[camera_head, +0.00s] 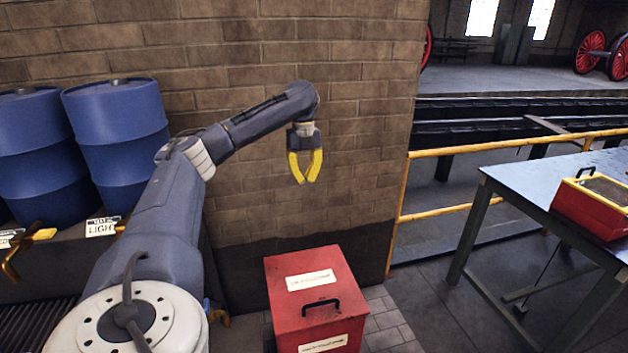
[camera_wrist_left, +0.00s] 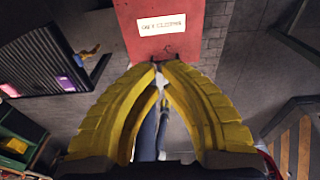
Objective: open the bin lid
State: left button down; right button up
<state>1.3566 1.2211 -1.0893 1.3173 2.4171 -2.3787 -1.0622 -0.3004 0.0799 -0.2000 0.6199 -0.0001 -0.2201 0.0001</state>
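The red bin (camera_head: 287,312) stands on the floor at the bottom centre of the head view. Its lid (camera_head: 284,268) looks closed and carries a white label and a black handle (camera_head: 321,306) near its front edge. The bin also shows at the top of the left wrist view (camera_wrist_left: 133,30), upper label visible; the fingertips partly cover its lower edge there. My left gripper (camera_head: 306,181) hangs above and behind the bin, fingers down, clear of it. Its yellow fingers meet or nearly meet at the tips (camera_wrist_left: 160,66), with nothing between them. My right gripper is not in view.
A brick wall (camera_head: 230,130) rises behind the bin. Blue drums (camera_head: 115,130) stand at the left. A yellow railing (camera_head: 440,210) and a blue-topped table (camera_head: 530,175) with a red box (camera_head: 590,208) are at the right. Air above the bin is free.

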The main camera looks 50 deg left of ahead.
pick_arm(q)
jog(key=w+d+f+t+y, duration=0.1)
jog(key=w+d+f+y, duration=0.25)
jog(key=d+f, duration=1.65)
jog(key=s+d+f+n+t+h, duration=0.15)
jog(key=s+d+f, duration=0.25)
jog(key=d+f, duration=0.4)
jog(key=s+d+f+n+t+h, duration=0.1)
jog(key=s+d+f+n+t, duration=0.2)
jog(key=s+d+f, duration=0.5)
jog(key=s+a+r+n+t+y, duration=0.1)
jog(key=s+a+r+n+y, duration=0.15)
jog(key=s+n, duration=0.5)
jog(key=s+a+r+n+t+y, duration=0.1)
jog(key=s+r+n+y, duration=0.2)
jog(key=s, duration=0.7)
jog(key=s+d+f+n+g+h, duration=0.1)
jog(key=d+f+h, duration=0.15)
jog(key=f, duration=1.25)
jog(key=s+d+f+n+g+h, duration=0.1)
jog(key=d+f+g, duration=0.15)
jog(key=f, duration=1.25)
jog(key=s+f+n+g+h, duration=0.2)
jog(key=s+f, duration=2)
jog(key=shift+d+n, duration=0.2)
jog(key=shift+n, duration=0.1)
